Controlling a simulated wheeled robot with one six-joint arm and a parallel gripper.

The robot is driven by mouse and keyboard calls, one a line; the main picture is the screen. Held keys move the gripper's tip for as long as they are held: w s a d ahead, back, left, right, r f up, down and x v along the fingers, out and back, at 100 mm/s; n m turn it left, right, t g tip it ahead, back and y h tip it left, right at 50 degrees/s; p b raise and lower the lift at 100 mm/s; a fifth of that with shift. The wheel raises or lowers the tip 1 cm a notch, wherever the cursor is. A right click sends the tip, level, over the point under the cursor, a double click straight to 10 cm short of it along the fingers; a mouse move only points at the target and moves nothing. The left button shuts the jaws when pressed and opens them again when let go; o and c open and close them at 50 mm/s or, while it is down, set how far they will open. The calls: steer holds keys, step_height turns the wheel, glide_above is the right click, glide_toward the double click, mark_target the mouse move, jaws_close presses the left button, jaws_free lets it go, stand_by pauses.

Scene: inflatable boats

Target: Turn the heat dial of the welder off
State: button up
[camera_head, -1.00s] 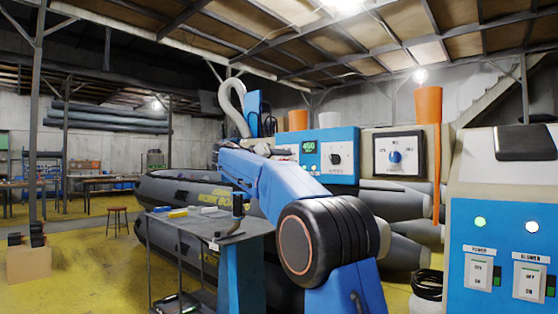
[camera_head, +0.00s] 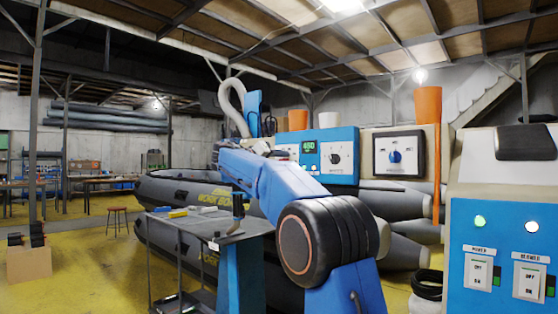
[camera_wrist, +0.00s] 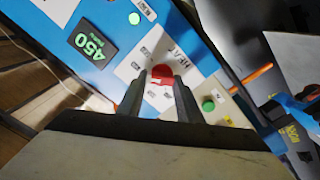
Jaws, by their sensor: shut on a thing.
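In the wrist view, the red dial (camera_wrist: 162,75) sits on a white plate on the welder's blue panel (camera_wrist: 190,45). My gripper (camera_wrist: 162,80) is shut on it, with one dark finger on each side. A lit display (camera_wrist: 93,42) on the panel reads 450. In the head view, a blue welder panel (camera_head: 312,170) carries a lit green display and a dark dial (camera_head: 336,159) on a white plate. I cannot tell whether this is the same dial.
In the head view, a workbench (camera_head: 225,232) stands below my arm. A switch box (camera_head: 500,255) is at the right, and a grey boat (camera_head: 175,190) lies behind.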

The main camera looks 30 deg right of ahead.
steer(key=shift+f+n, duration=0.2)
steer(key=shift+n, duration=4.85)
steer(key=shift+f+n, duration=0.2)
steer(key=shift+n, duration=4.8)
steer(key=shift+f+n, duration=0.2)
steer(key=shift+n, duration=4.85)
steer(key=o, duration=1)
steer(key=shift+o, duration=0.2)
steer(key=shift+a, duration=0.1)
steer(key=v, duration=1.7)
steer(key=shift+a, duration=0.15)
steer(key=shift+r, duration=0.1)
